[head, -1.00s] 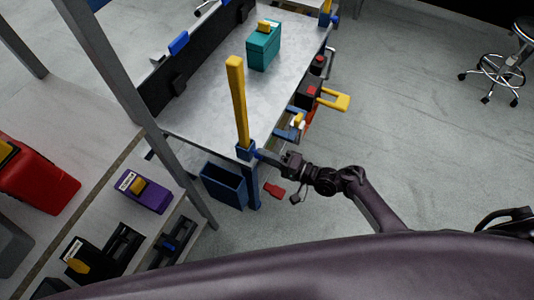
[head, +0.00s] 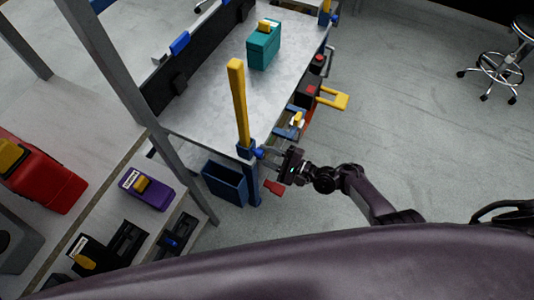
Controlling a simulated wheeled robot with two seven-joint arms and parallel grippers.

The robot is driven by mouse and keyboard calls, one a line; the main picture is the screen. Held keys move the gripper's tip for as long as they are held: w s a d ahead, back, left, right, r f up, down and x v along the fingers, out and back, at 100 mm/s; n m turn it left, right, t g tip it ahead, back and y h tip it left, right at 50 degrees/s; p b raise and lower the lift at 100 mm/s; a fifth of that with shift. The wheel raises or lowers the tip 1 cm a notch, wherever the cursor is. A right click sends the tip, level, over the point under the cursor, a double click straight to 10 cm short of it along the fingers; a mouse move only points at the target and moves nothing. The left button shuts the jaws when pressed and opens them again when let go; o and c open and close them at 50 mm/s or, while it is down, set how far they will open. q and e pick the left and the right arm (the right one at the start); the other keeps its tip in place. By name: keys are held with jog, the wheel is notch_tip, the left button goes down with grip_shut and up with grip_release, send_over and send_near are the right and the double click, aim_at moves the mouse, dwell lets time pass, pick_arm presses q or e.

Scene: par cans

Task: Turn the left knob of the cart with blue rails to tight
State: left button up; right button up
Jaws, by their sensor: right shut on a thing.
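The cart (head: 215,118) has a grey metal top, blue corner parts and yellow upright posts. Its near blue knob (head: 258,153) sits at the foot of the near yellow post (head: 238,105), at the corner closest to me. Another blue knob (head: 335,20) shows at the far corner. My right gripper (head: 263,154) reaches in from the right, with its fingers shut on the near knob. The fingers partly hide the knob, and its turn angle cannot be read. My left gripper is out of view.
A teal box (head: 263,47) stands on the cart top. A blue bin (head: 225,184) is below the near corner. Tools, including one with a yellow handle (head: 333,99), hang along the right side. A shelf with a purple box (head: 147,190) is at left.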

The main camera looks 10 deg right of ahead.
jog(key=shift+m, duration=0.5)
jog(key=o, duration=1)
jog(key=shift+p+v, duration=0.3)
jog(key=shift+v, duration=3.6)
